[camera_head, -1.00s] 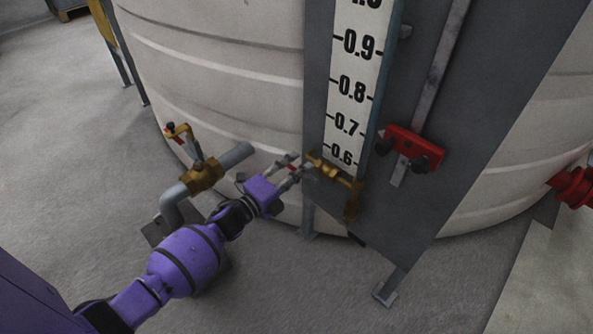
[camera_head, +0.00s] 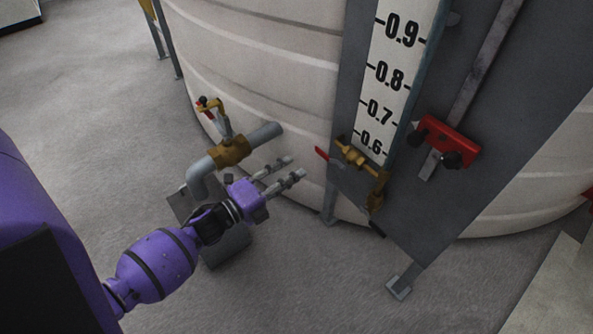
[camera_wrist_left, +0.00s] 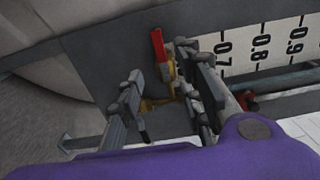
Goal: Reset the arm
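My left arm comes in from the left in the head view. Its purple left gripper (camera_head: 293,167) is open and empty, with its two grey fingers apart. The fingertips point at the small brass valve (camera_head: 354,157) with a red handle (camera_head: 322,154) at the foot of the level gauge, with a gap between. In the left wrist view the open fingers (camera_wrist_left: 165,95) show with the red handle (camera_wrist_left: 158,45) beyond them. My right gripper is in neither view.
A large pale tank (camera_head: 262,65) stands behind. A brass pipe valve (camera_head: 230,152) on a grey pipe is close beside my left gripper. The gauge scale (camera_head: 388,75) is on a grey panel with a red clamp (camera_head: 444,142). The floor (camera_head: 300,280) in front is clear.

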